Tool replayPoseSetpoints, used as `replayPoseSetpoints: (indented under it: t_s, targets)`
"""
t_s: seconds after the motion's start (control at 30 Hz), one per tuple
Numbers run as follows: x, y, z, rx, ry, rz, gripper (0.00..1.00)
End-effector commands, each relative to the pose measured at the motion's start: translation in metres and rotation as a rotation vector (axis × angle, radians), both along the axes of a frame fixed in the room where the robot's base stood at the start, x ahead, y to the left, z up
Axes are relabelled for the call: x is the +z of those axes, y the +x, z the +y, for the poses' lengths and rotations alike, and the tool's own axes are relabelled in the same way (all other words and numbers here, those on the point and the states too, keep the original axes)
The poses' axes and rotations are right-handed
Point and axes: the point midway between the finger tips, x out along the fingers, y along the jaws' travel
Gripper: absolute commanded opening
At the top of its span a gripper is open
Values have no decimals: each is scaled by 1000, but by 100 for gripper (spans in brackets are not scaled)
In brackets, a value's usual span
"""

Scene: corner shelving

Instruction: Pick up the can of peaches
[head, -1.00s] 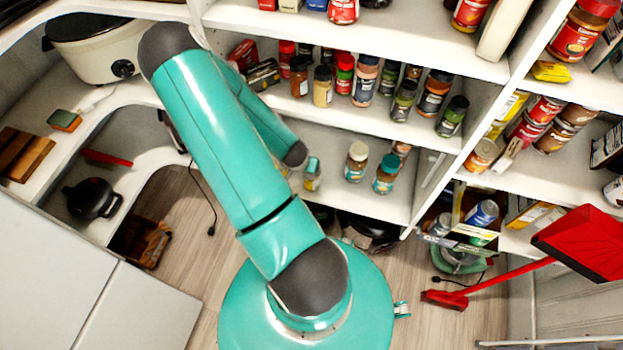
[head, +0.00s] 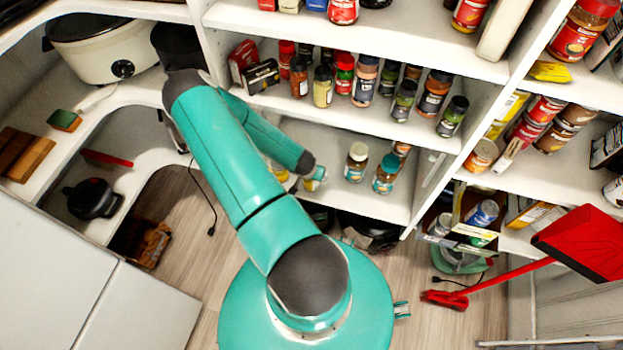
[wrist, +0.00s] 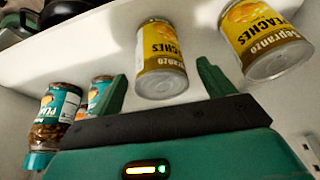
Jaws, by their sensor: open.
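Two yellow cans labelled peaches show in the wrist view: a nearer-centre can (wrist: 162,55) and a larger-looking can (wrist: 262,38) at the right. Both have grey metal ends facing the camera. My gripper (wrist: 163,70) is open and empty. Its two teal fingers stand on either side of the centre can in the picture, with the can beyond or between them; I cannot tell the exact depth. The right-hand can is outside the fingers. In the head view my arm covers much of the shelf, and the cans are mostly hidden, with only bits of yellow showing by the forearm end.
Two jars (wrist: 58,112) with teal labels stand left of the fingers, appearing lid-down in the wrist view. The white shelf (head: 380,203) has a shelf of spice jars (head: 362,82) above it. A red dustpan (head: 585,245) leans at the right.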

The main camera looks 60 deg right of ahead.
Motion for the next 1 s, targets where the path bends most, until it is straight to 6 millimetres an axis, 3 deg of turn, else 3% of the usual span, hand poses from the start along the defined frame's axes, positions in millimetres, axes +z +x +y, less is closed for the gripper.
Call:
replayPoseSetpoints:
  t_s: [0.3,0.6,0.9,1.0]
  targets:
    - [-36,2,-15,3,1,3,81]
    - [-39,3,-17,2,0,1,81]
    - [-39,3,-17,2,1,1,24]
    - [-39,3,-17,1,0,0,23]
